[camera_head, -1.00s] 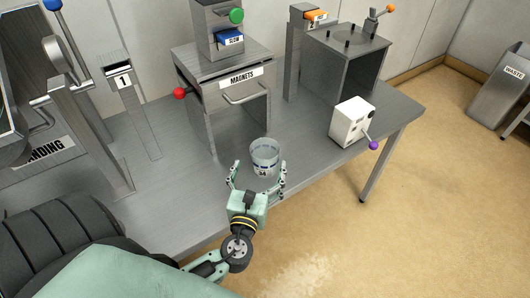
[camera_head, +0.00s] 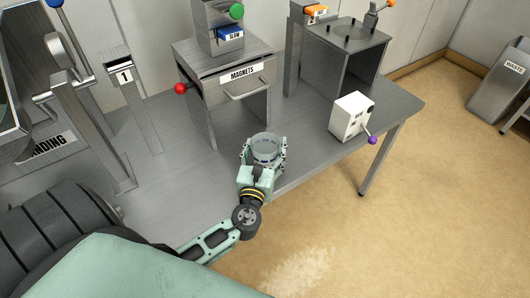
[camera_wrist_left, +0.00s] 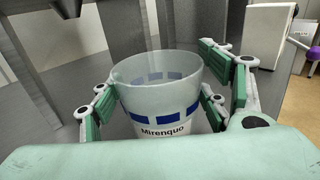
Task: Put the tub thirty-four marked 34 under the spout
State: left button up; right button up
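A clear tub (camera_head: 266,148) with blue rectangles stands upright at the grey table's front edge, before the MAGNETS unit (camera_head: 222,85). In the left wrist view the tub (camera_wrist_left: 160,90) reads "Mirenquo"; no number is readable there. My left gripper (camera_head: 265,160) has its fingers on both sides of the tub, very close to its wall. Whether they press on it I cannot tell. In the left wrist view a dark stub (camera_wrist_left: 68,6) hangs at top left, behind the tub; I cannot tell if it is the spout. My right gripper is out of view.
A white box with a purple-knobbed lever (camera_head: 351,116) stands right of the tub. A red knob (camera_head: 180,89) and a handle (camera_head: 247,91) stick out of the MAGNETS unit. A post marked 1 (camera_head: 124,76) stands left. The table between is bare.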

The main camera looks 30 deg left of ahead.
pick_arm(q)
jog(key=c, duration=0.7)
jog(key=shift+o, duration=0.2)
